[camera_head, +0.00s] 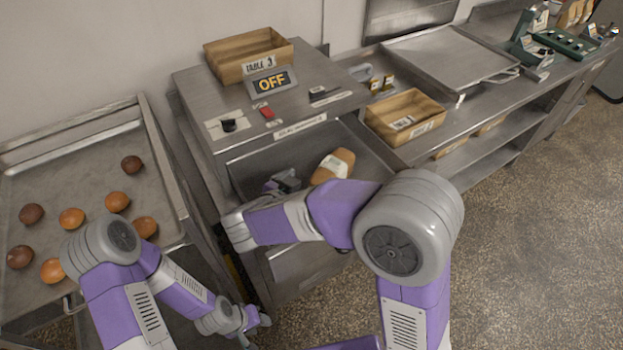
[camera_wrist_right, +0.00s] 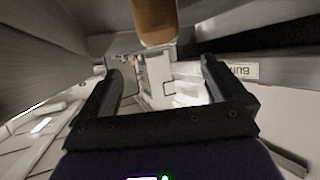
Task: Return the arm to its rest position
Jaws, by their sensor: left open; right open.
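My right arm reaches across to the open front of a metal machine (camera_head: 190,95). My right gripper (camera_head: 283,182) is partly hidden by my own arm in the head view. In the right wrist view the gripper (camera_wrist_right: 160,88) is open, with its two dark fingers apart and no object held between them. A brown loaf (camera_head: 343,158) with a white label lies in the machine's opening, just right of the gripper; it also shows in the right wrist view (camera_wrist_right: 155,18), beyond the fingertips. My left gripper (camera_head: 255,322) hangs low at the left, open and empty.
A tray (camera_head: 75,135) with several buns stands at the left. The machine top holds a wooden box (camera_head: 225,70), an "OFF" display (camera_head: 272,82) and a red switch (camera_head: 267,113). Another wooden box (camera_head: 425,135) sits on the counter. The floor at right is free.

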